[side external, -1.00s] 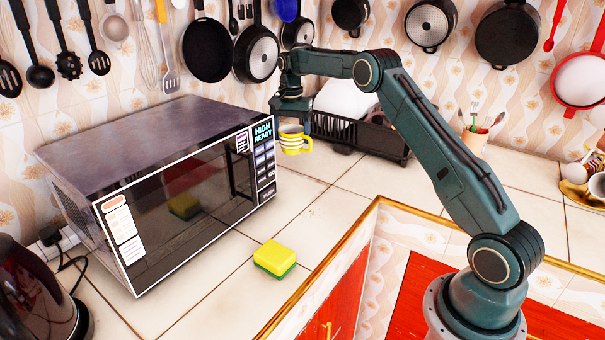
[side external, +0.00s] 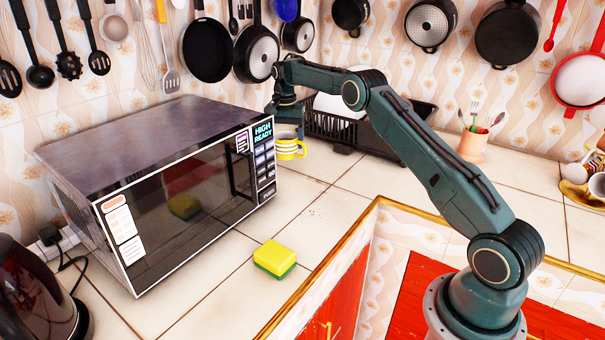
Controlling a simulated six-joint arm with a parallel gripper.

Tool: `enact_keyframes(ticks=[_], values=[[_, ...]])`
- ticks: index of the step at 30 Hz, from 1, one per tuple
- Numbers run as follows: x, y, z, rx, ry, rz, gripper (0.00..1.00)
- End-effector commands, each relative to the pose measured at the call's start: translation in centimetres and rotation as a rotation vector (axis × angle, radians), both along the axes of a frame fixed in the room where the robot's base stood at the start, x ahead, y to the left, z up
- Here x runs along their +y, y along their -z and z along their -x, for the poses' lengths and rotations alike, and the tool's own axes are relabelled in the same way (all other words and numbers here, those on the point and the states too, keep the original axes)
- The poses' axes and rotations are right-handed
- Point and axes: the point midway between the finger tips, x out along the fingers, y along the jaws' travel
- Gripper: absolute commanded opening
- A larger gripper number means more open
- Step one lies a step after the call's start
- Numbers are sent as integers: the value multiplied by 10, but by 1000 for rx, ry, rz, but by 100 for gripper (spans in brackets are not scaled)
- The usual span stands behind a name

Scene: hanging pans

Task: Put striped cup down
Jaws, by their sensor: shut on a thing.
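The fingers are small in this view and partly hidden against the cup and the arm's end.
The microwave (side external: 165,180) stands close on the left. A dark dish rack (side external: 360,135) with a white plate is close on the right. A yellow and green sponge (side external: 275,258) lies nearer the counter edge. Pans (side external: 257,55) hang on the wall behind.

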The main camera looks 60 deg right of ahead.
Motion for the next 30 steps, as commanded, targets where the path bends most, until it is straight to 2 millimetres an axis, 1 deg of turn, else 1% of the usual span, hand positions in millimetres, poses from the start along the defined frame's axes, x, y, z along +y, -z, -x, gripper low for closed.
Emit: enact_keyframes(ticks=[1,4,10,13,22,25,30], values=[[0,5,0,1,0,0,44],[0,13,0,0,0,0,44],[0,15,0,-1,0,0,44],[0,21,0,0,0,0,44],[0,51,0,-1,0,0,44],[0,55,0,-1,0,0,44],[0,55,0,-1,0,0,44]])
